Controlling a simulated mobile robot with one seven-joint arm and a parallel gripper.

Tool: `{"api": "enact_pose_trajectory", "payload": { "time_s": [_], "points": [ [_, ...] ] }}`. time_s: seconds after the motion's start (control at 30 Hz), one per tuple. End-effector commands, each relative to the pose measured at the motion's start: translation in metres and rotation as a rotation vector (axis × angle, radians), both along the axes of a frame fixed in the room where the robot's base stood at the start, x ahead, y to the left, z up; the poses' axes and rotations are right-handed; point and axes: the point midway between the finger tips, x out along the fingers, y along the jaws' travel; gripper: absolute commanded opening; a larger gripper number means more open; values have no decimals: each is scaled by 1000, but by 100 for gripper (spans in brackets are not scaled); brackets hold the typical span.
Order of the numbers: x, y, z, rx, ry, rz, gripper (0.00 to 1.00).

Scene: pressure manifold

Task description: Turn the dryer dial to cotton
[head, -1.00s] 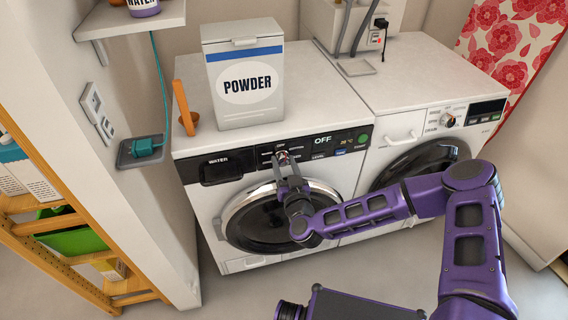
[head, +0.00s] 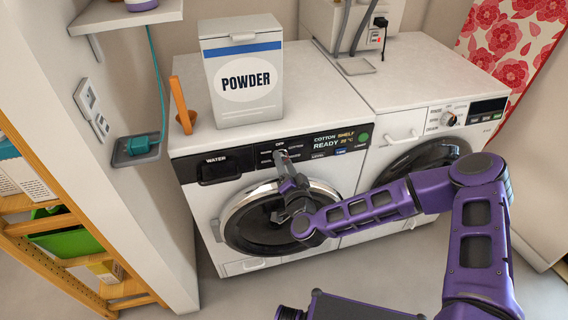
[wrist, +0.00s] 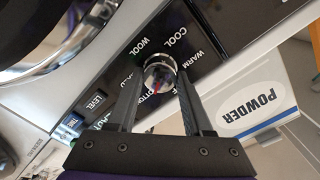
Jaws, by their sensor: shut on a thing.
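The dryer (head: 190,205) is the left white machine, with a black panel and a "WATER" drawer. Its display (head: 338,137) reads "COTTON SHELF", "READY" and "20 °C". In the wrist view the silver dial (wrist: 160,73) has a red mark pointing to the lower left, towards the partly hidden cotton label. My gripper (head: 282,157) reaches up to the panel and is shut on the dial, with one finger on each side in the wrist view. In the head view my gripper mostly hides the dial.
A "POWDER" box (head: 245,85) and an orange holder (head: 182,105) stand on the dryer. A second white machine (head: 400,80) is at right. A shelf unit (head: 75,262) stands at left. The round door (head: 240,225) lies below the panel.

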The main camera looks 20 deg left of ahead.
Motion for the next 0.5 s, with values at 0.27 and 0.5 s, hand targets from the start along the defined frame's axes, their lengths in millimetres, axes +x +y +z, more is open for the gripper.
{"api": "enact_pose_trajectory", "payload": {
  "time_s": [0.27,0.5],
  "points": [
    [0,0,0,14,10,0,0],
    [0,0,0,13,9,0,52]
  ]
}}
